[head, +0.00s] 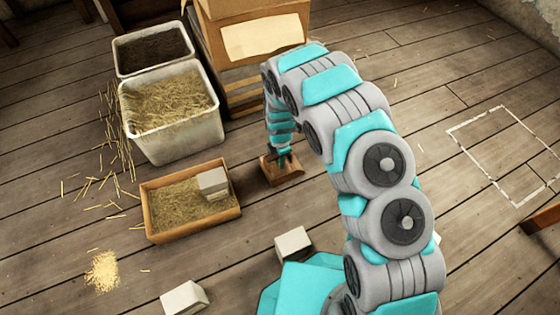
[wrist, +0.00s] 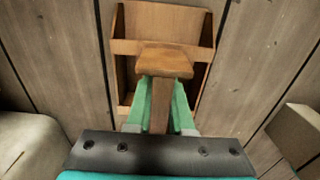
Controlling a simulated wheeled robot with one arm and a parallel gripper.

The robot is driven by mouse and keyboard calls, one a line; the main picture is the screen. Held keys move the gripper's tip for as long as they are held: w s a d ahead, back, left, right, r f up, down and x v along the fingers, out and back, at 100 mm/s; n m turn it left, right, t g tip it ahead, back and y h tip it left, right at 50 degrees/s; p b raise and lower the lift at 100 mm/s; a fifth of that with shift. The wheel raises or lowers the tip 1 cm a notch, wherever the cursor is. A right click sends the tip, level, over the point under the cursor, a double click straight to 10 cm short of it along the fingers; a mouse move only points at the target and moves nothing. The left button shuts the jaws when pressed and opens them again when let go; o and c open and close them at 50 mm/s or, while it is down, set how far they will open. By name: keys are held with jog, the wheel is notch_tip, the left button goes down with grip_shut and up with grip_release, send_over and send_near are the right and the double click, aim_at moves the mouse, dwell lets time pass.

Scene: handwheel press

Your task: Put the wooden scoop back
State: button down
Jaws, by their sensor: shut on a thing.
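The wooden scoop (head: 282,170) is a small brown box-like pan, low by the floor in the middle of the head view, right of the wooden tray. In the wrist view its pan (wrist: 160,20) lies beyond the fingers. My gripper (head: 281,152) reaches down to the scoop from above. Its green fingers (wrist: 160,103) are shut on the scoop's upright handle. I cannot tell whether the scoop touches the floor. The fingers hide part of the pan.
A white bin of straw (head: 170,145) and a bin of dark material (head: 150,48) stand at left. A wooden tray (head: 190,232) holds straw and a pale block. Pale blocks (head: 185,297) lie in front. A white outlined rectangle (head: 500,185) marks clear floor at right.

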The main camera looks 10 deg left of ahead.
jog(key=c, duration=0.8)
grip_release()
